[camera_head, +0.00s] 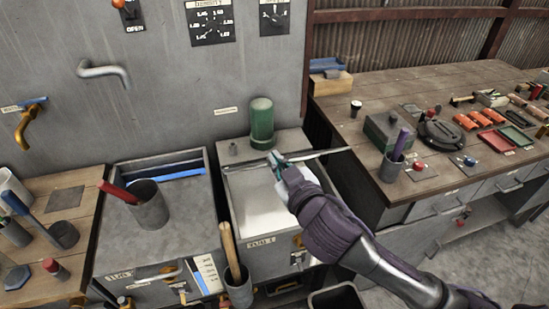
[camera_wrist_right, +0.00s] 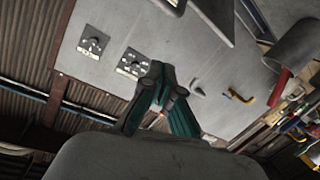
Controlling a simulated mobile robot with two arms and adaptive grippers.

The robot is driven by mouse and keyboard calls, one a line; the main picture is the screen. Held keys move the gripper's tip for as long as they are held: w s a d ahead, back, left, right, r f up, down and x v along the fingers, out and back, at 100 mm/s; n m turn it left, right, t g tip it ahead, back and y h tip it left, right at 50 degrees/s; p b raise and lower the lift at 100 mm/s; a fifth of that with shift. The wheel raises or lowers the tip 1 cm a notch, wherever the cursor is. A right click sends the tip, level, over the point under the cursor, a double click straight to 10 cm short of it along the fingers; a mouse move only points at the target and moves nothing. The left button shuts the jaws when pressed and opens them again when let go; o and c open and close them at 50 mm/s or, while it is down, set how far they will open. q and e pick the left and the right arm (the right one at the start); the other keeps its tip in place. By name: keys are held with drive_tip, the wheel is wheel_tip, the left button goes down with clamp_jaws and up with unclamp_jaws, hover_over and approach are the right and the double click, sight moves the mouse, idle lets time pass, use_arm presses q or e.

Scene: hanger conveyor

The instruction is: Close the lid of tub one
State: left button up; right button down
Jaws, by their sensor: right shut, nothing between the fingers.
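Two grey metal tubs stand side by side against the wall. The right tub (camera_head: 247,207) has an open top with a pale inside, and its front label is too small to read surely. Its lid (camera_head: 325,154) seems to be the thin dark plate seen nearly edge-on across its back part. The left tub (camera_head: 150,243) has a grey cover over most of its top. My right gripper (camera_head: 276,160) is shut and empty at the raised plate; I cannot tell if it touches. Its teal fingers show in the right wrist view (camera_wrist_right: 162,103). My left gripper is not in view.
A green cylinder (camera_head: 262,123) stands behind the right tub. Another cup (camera_head: 238,288) with a wooden handle is in front. A cluttered workbench (camera_head: 340,105) lies right; a wooden table (camera_head: 88,188) lies left.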

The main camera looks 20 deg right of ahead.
drive_tip(key=w+f+p, duration=0.2)
drive_tip(key=w+f, duration=0.2)
drive_tip(key=shift+w+d+f, duration=0.2)
drive_tip(key=shift+w+d, duration=0.05)
drive_tip(key=shift+f, duration=0.1)
idle(0.3)
